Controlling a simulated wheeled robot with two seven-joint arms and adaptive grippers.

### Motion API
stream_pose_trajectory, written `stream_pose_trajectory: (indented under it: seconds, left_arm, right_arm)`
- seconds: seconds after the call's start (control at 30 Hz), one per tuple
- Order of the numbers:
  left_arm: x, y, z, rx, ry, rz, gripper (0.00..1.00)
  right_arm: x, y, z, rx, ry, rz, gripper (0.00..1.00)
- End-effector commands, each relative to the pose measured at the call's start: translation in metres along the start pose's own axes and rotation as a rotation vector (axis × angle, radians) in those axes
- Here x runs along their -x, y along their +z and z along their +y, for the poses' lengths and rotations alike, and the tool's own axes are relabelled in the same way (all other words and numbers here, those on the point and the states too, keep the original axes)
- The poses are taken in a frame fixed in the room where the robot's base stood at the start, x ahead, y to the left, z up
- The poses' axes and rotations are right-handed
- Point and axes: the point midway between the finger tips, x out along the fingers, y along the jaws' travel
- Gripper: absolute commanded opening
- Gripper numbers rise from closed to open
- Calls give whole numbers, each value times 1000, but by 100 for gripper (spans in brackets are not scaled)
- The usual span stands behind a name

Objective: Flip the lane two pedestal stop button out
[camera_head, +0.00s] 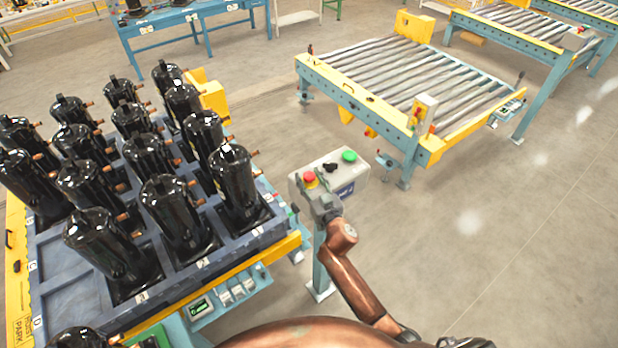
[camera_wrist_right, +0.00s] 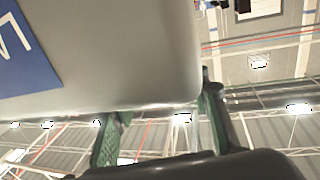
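The pedestal control box (camera_head: 344,185) is a grey box on a post in the middle of the head view. Its red stop button (camera_head: 310,179) with a yellow collar sits at the left end of the top face. My right gripper (camera_head: 317,197) is at the box's near left edge, right beside the button; contact cannot be made out. In the right wrist view the two fingers of my right gripper (camera_wrist_right: 163,108) are apart with nothing seen between them. The grey box (camera_wrist_right: 130,60) fills the upper left there, and the button is hidden. My left gripper is not in view.
A black switch (camera_head: 331,167) and a green button (camera_head: 349,156) share the box top. A pallet (camera_head: 75,270) of black compressors stands close on the left. A roller conveyor (camera_head: 380,75) is behind right. Floor on the right is clear.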

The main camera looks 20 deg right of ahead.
Motion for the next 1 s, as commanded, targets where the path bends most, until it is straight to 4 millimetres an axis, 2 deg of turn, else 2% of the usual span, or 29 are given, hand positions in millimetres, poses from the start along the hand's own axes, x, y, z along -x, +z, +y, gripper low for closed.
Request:
stream_pose_trajectory:
  seconds: [0.07, 0.57, 0.87, 1.0]
  left_arm:
    - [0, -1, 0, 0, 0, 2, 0]
    - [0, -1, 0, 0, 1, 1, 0]
    - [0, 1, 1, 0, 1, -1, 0]
    - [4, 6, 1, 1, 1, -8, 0]
  right_arm:
    - [0, 0, 0, 0, 0, 0, 35]
    - [0, 0, 0, 0, -1, 0, 1]
    - [0, 0, -2, 0, -3, 0, 0]
    - [-7, -5, -17, -2, -25, 0, 0]
